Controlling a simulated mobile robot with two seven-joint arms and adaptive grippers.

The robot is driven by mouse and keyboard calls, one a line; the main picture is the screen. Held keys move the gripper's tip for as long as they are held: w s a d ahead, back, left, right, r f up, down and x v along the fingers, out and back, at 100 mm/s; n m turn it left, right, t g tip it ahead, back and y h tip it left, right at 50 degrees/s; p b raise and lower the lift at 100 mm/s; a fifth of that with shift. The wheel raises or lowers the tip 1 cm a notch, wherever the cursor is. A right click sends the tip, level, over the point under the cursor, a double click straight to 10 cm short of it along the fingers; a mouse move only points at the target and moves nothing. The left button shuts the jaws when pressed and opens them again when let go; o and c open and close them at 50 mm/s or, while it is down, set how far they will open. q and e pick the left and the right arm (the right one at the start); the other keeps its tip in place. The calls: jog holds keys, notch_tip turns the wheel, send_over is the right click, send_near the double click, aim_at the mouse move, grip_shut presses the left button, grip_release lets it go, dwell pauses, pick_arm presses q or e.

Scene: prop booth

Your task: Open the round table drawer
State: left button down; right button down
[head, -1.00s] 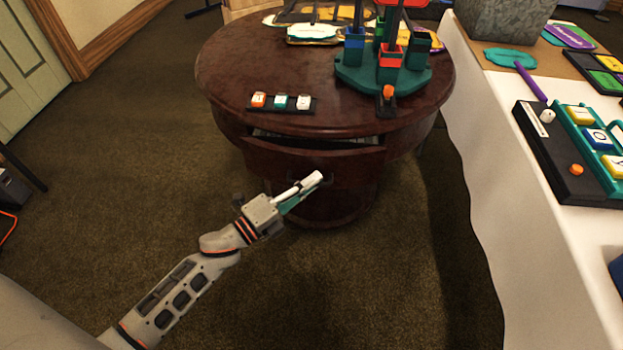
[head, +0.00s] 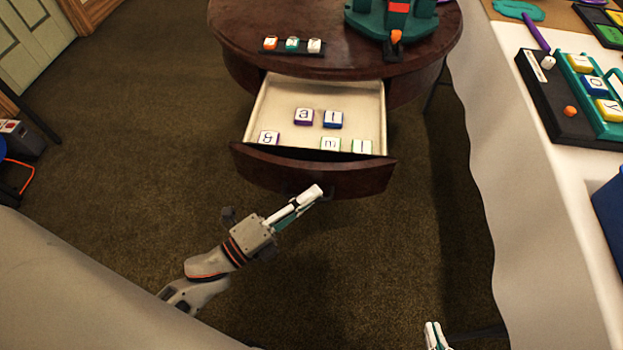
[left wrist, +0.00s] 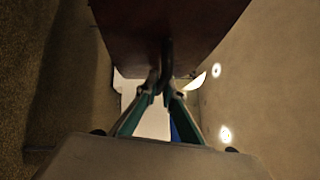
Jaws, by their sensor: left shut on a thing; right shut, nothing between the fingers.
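The round table (head: 340,25) is dark reddish wood. Its drawer (head: 310,176) stands well pulled out, and its pale inside shows. Several letter tiles lie in it, among them an "a" tile (head: 303,116) and a "g" tile (head: 268,138). My left gripper (head: 313,194) is at the drawer's front. In the left wrist view it is shut on a dark handle (left wrist: 167,58) on the drawer front. In the head view the handle is mostly hidden behind the fingers. My right gripper (head: 436,336) shows only its tip at the bottom edge, apart from the table, shut and empty.
A rack with three tiles (head: 292,46) and a teal stand (head: 390,22) are on the tabletop. At right is a white-covered table (head: 540,190) with a black tile board (head: 550,95) and a blue bin (head: 610,215). Carpet around the drawer is clear.

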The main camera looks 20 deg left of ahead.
pick_arm(q)
jog(key=shift+s+d, duration=0.15)
jog(key=shift+s, duration=0.35)
jog(key=c, duration=2.4)
grip_release()
jog(key=shift+c, duration=0.2)
pick_arm(e)
jog(key=shift+a+r, duration=0.1)
